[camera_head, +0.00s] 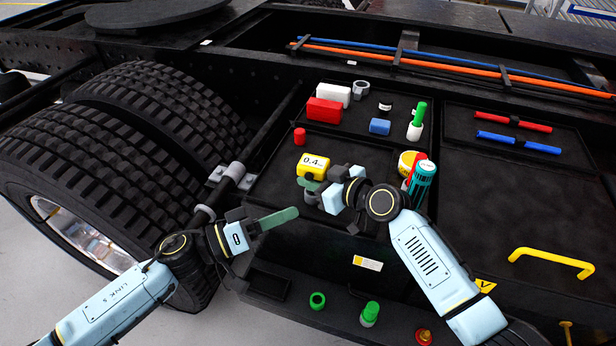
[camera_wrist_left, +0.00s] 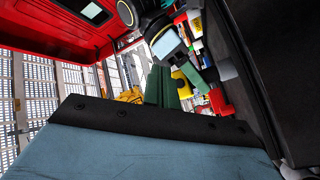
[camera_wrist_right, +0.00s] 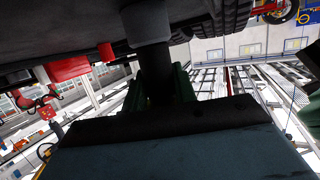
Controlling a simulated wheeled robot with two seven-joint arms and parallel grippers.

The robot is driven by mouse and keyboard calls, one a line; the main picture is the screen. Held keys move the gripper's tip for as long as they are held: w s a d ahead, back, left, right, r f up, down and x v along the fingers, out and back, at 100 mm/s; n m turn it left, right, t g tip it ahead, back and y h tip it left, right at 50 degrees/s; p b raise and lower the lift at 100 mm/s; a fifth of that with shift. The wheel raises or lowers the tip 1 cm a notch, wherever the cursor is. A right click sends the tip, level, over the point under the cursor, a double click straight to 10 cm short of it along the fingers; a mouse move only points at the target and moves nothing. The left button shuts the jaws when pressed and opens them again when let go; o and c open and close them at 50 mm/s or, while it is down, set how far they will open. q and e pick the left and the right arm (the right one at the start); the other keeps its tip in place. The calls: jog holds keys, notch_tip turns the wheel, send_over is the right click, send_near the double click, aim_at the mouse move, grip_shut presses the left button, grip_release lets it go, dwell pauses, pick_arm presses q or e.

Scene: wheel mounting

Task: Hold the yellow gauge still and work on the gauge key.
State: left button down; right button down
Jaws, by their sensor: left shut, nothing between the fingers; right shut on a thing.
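The yellow gauge (camera_head: 313,163), marked 0.4, sits on the dark deck in the head view, right of the tyres. My right gripper (camera_head: 309,185) is just below it, its hand covering part of the deck there. In the right wrist view its green fingers close on a dark upright thing (camera_wrist_right: 156,85), which I cannot identify. My left gripper (camera_head: 290,214) is shut and empty, lower left of the right one, its green fingers pointing right. They show together in the left wrist view (camera_wrist_left: 162,84). I cannot tell which thing is the gauge key.
Large tyres (camera_head: 150,110) stand at the left. A red block (camera_head: 324,110), a white block (camera_head: 335,94), a blue block (camera_head: 380,126) and a red cylinder (camera_head: 299,136) lie behind the gauge. A yellow handle (camera_head: 552,258) is at the right. The right-hand panel is largely clear.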

pick_arm(q)
jog(key=w+d, duration=0.2)
jog(key=w, duration=0.4)
jog(key=shift+w, duration=0.15)
dwell(1.9)
jog(key=shift+w+d, duration=0.15)
jog(key=shift+w, duration=0.2)
jog(key=shift+w+d, duration=0.15)
jog(key=shift+w, duration=0.35)
dwell(0.7)
jog(key=shift+s, duration=0.15)
jog(key=shift+s+a, duration=0.3)
jog(key=shift+s, duration=0.45)
jog(key=shift+s, duration=0.1)
jog(key=s, duration=0.1)
jog(key=s+a, duration=0.1)
jog(key=s, duration=0.2)
jog(key=shift+s+a, duration=0.3)
